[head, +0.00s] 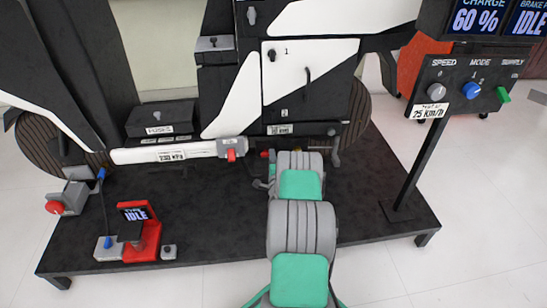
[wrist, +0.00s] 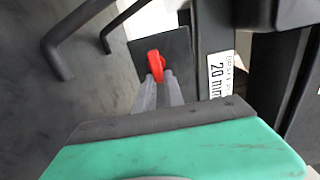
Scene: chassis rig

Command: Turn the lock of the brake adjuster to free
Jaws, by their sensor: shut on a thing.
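The red lock (wrist: 156,62) shows in the wrist view on a dark plate (wrist: 180,55), beside a white label (wrist: 220,75) reading "20 mm". My gripper (wrist: 160,85) has its grey fingers shut on the lower part of the red lock. The lock's upper part sticks out past the fingertips. Its lower end is hidden between the fingers. In the head view my arm reaches forward to the foot of the upright machine, and it hides the fingertips and most of the adjuster.
Dark bent handles (wrist: 65,45) stand left of the lock in the wrist view. In the head view, a white tube with a red lever (head: 231,155) lies left of my arm. A red device reading "IDLE" (head: 147,240) stands front left. A control post (head: 420,165) stands right.

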